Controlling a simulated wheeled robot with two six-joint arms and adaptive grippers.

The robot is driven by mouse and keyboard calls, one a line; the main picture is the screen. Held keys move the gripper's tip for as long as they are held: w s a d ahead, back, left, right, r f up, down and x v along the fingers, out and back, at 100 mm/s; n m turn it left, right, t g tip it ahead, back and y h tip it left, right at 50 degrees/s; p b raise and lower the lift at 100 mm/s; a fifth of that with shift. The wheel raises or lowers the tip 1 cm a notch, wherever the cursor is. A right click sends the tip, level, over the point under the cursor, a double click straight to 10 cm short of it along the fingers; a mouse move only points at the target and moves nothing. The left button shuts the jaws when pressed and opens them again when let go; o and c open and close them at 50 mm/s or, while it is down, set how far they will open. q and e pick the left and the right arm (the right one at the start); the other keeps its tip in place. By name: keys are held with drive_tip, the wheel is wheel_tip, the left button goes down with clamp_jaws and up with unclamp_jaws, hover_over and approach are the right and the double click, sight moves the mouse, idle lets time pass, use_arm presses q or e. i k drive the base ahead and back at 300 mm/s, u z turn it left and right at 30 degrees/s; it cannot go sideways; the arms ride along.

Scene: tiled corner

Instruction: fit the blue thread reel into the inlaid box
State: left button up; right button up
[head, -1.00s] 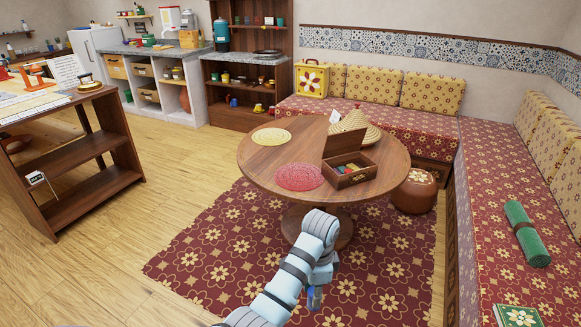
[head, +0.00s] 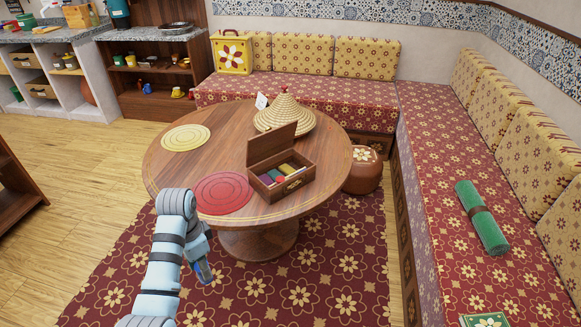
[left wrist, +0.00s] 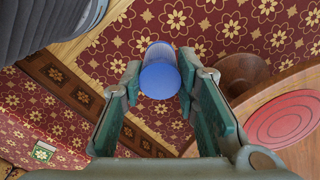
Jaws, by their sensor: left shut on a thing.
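The blue thread reel (left wrist: 160,77) is between the fingertips of my left gripper (left wrist: 158,82) in the left wrist view, with its round blue end toward the camera. In the head view my left gripper (head: 203,271) hangs low in front of the round table, apart from it; the reel is barely visible there. The inlaid box (head: 293,187) stands on the table with its lid raised at the back left. Several coloured items lie inside, and the near part of the interior is hard to make out. My right gripper is not in view.
The round wooden table (head: 333,150) also holds a red mat (head: 222,193), a yellow mat (head: 186,138) and a woven cone lid (head: 284,113). A leather pouf (head: 361,172) stands at its right. Benches line the back and right. Patterned carpet (head: 330,262) lies in front.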

sight(299, 171)
drive_tip(key=z, duration=0.4)
drive_tip(key=i, duration=1.35)
drive_tip(key=z, duration=0.65)
